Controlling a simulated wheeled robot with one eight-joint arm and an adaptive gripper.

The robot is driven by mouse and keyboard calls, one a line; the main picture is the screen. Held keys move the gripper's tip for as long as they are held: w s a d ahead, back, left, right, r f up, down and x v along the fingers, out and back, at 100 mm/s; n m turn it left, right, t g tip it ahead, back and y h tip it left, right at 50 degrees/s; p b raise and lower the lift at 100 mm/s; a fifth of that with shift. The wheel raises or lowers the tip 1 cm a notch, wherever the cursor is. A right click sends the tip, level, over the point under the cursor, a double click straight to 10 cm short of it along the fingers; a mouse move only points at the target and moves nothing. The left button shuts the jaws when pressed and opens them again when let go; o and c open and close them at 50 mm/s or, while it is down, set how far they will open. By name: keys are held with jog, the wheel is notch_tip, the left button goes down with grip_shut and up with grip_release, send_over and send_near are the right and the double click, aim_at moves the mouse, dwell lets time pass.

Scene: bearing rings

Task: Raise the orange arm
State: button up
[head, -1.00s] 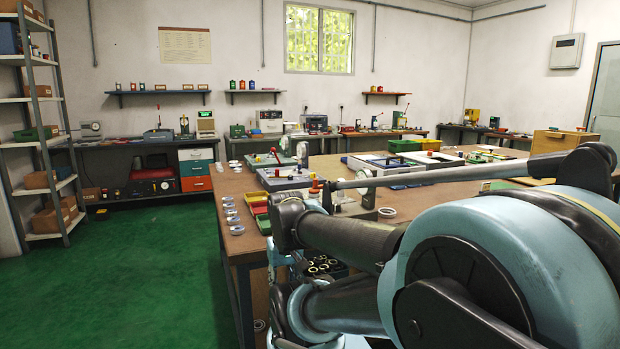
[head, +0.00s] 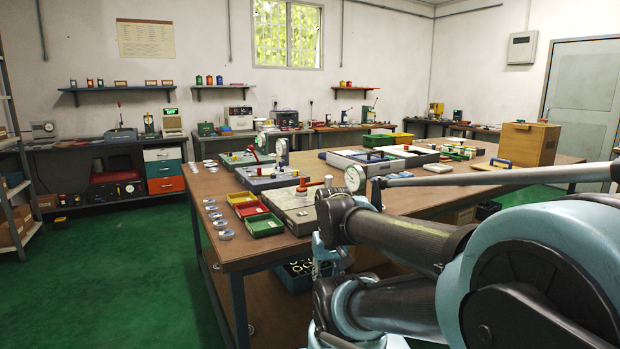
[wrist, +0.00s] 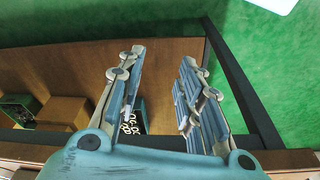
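An orange arm (head: 313,183) shows in the head view on a grey flat-topped fixture (head: 300,212) near the left end of the big table. It looks low and roughly level, beside a round dial gauge (head: 355,178). A red curved lever (head: 253,151) stands on another fixture further back. My gripper (wrist: 163,55) shows in the wrist view with its two fingers apart and nothing between them. It points down past the table's edge, over a lower shelf and green floor. The orange arm is not in the wrist view. My own arm hides part of the table in the head view.
Yellow, red and green trays (head: 264,225) stand at the table's front left, with several bearing rings (head: 226,235) along its left edge. A dark crate of rings (head: 297,272) sits under the tabletop. Green floor (head: 110,270) at left is clear.

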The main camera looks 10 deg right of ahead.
jog(key=shift+o, duration=0.6)
jog(key=shift+s+r, duration=0.15)
jog(key=shift+s, duration=0.05)
jog(key=w+r+n+g, duration=0.1)
jog(key=w+r+n, duration=0.1)
jog(key=w+r, duration=1.85)
jog(key=w+r+n+g, duration=0.1)
jog(key=w+r, duration=0.6)
jog(key=w, duration=0.5)
jog(key=w+r, duration=0.7)
jog(key=w, duration=0.4)
jog(key=f, duration=1.7)
jog(key=shift+w+d+f, duration=0.1)
jog(key=shift+d+f, duration=0.1)
jog(key=shift+d, duration=0.15)
